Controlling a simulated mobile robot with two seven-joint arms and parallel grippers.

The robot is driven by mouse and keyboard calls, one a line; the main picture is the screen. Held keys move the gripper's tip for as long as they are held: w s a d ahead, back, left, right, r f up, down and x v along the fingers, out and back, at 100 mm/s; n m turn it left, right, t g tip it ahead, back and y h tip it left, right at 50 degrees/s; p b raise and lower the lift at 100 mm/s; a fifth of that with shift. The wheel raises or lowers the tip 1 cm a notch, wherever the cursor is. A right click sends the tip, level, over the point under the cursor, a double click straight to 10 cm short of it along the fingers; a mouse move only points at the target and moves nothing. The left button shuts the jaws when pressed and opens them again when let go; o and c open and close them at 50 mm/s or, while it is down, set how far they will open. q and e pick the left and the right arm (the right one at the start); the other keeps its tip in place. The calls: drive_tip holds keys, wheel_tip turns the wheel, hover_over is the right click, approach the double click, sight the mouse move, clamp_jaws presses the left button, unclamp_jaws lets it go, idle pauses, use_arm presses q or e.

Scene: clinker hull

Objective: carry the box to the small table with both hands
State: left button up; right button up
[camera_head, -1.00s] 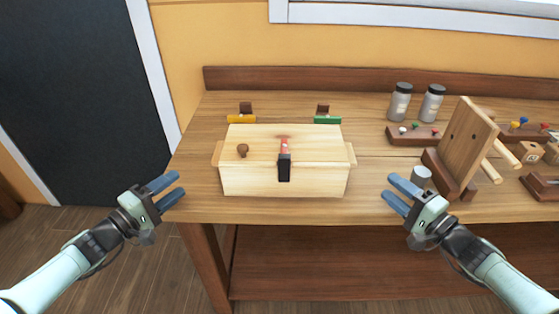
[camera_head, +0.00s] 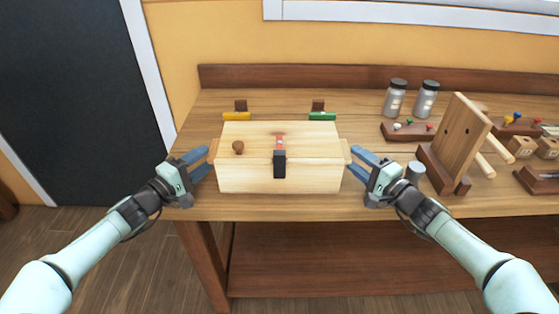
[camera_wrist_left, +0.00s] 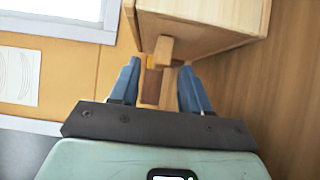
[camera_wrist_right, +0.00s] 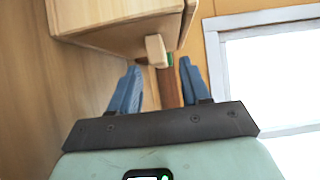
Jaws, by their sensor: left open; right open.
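The box (camera_head: 240,179) is light wood with a dark latch on its front, a brown knob on its lid and a small handle at each end. It stands on the workbench. My left gripper (camera_head: 203,160) is open beside the box's left end. In the left wrist view the left handle (camera_wrist_left: 164,50) lies just ahead, between the lines of the fingers. My right gripper (camera_head: 358,160) is open beside the right end. In the right wrist view the right handle (camera_wrist_right: 156,50) lies just ahead of the open fingers. Contact with either handle cannot be made out. I see no small table.
The workbench (camera_head: 300,208) has a raised back edge. Behind the box are a yellow piece (camera_head: 237,117) and a green piece (camera_head: 322,116).

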use_arm(q)
drive_tip(key=shift+x, duration=1.45)
use_arm(e)
drive_tip(key=shift+x, duration=1.5)
use_arm(q)
clamp_jaws()
use_arm(e)
clamp_jaws()
use_arm(q)
drive_tip(key=shift+r, duration=0.1)
use_arm(e)
drive_tip(key=shift+r, duration=0.1)
